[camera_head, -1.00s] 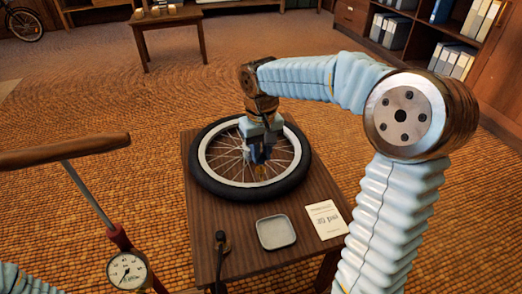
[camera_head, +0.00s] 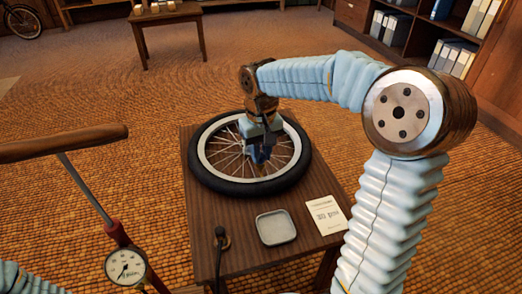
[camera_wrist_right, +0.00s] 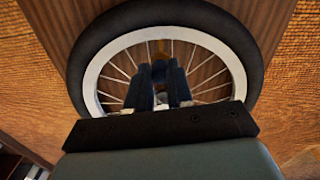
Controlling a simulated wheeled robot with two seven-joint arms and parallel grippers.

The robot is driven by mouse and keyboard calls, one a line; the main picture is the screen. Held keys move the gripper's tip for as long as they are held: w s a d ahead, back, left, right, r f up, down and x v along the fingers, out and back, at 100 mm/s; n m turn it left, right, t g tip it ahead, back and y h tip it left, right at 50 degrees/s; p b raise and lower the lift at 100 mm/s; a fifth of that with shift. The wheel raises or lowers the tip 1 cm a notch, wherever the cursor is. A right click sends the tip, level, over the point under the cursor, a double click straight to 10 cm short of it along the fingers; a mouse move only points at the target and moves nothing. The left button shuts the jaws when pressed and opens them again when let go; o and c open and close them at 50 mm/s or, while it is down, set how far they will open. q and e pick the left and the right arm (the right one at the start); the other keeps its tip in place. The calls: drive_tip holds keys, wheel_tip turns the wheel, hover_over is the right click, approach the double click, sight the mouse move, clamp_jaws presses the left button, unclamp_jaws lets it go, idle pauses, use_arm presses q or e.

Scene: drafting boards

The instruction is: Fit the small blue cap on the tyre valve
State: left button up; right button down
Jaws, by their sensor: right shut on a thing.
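The tyre (camera_head: 203,172) lies flat on a wheel with a pale rim and thin spokes, on a small wooden table (camera_head: 300,255). My right gripper (camera_head: 258,158) points down inside the rim, over the spokes near the hub.
A square grey tray (camera_head: 276,228) stands empty at the table's front, beside a white card (camera_head: 327,216). A black hose end (camera_head: 221,240) stands at the front left. A pump with a wooden handle (camera_head: 60,142) and round gauge (camera_head: 126,267) is at left.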

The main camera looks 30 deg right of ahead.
drive_tip(key=shift+f, duration=0.5)
drive_tip(key=c, duration=0.9)
unclamp_jaws()
drive_tip(key=shift+r, duration=0.1)
drive_tip(key=shift+r+p, duration=1.55)
drive_tip(key=shift+r, duration=5.3)
